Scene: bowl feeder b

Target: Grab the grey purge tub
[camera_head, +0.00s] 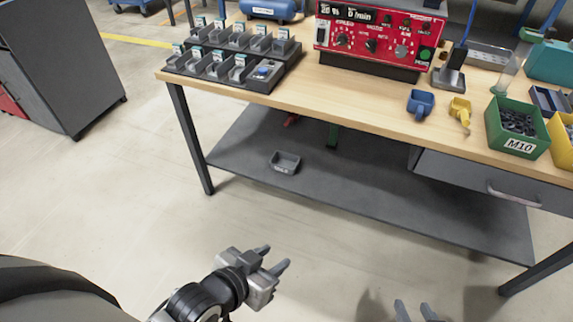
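A small grey open tub (285,162), likely the purge tub, sits on the dark lower shelf (365,193) under the workbench, left of the shelf's middle. My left gripper (276,257) is in the lower middle of the view, in front of the bench and well apart from the tub. Its two fingers are spread with nothing between them. My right gripper (416,311) shows only as two fingertips at the bottom edge. They are apart, and no object shows between them. The rest of it is cut off by the frame.
The wooden benchtop (345,98) overhangs the shelf. On it stand a black rack (262,84) of small grey tubs, a red control box (375,40), blue and yellow scoops, and a green M10 bin (517,127). A bench leg (190,138) stands left of the shelf. The floor in front is clear.

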